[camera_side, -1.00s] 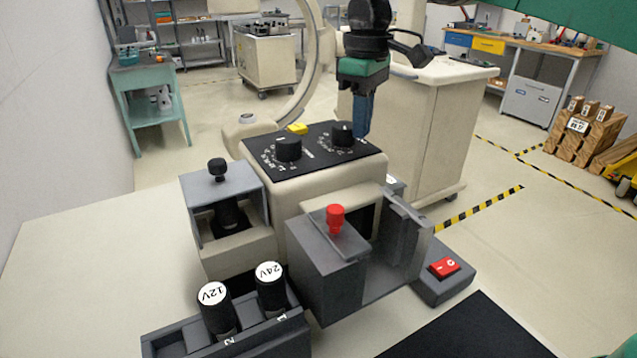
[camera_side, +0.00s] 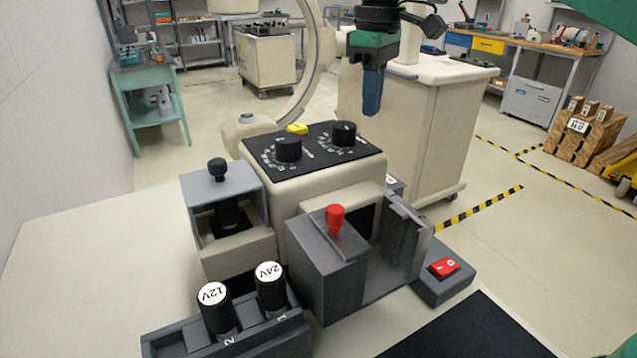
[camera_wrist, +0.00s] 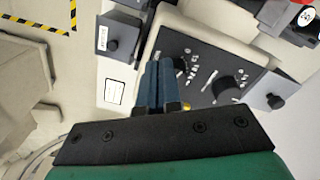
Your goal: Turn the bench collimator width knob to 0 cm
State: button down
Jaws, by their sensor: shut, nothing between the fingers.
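A black sloped panel (camera_side: 315,155) on a beige bench unit carries two black dial knobs with white scale marks: a left knob (camera_side: 288,149) and a right knob (camera_side: 343,133). The lettering is too small to read, so I cannot tell which one is the width knob. My gripper (camera_side: 372,112) is shut and empty, pointing down, above and to the right of the right knob, apart from it. In the wrist view the blue fingers (camera_wrist: 157,66) cover part of the panel and likely the right knob. The left knob (camera_wrist: 226,88) is clear there.
A yellow piece (camera_side: 297,129) sits at the panel's back edge. In front stand a red-topped grey box (camera_side: 335,218), 12V and 24V cylinders (camera_side: 215,295) and a red switch (camera_side: 444,267). A beige cart (camera_side: 415,130) stands behind my gripper.

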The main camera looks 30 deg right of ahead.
jog(key=shift+r, duration=1.55)
jog(key=s+d+f+m+t, duration=0.2)
jog(key=s+f+m+t, duration=0.1)
jog(key=s+f, duration=0.3)
jog(key=s+d+f+m+t, duration=0.3)
jog(key=s+f, duration=0.3)
jog(key=f, duration=0.3)
jog(key=shift+d+f+t, duration=0.15)
jog(key=shift+d+t, duration=0.05)
jog(key=shift+t, duration=0.4)
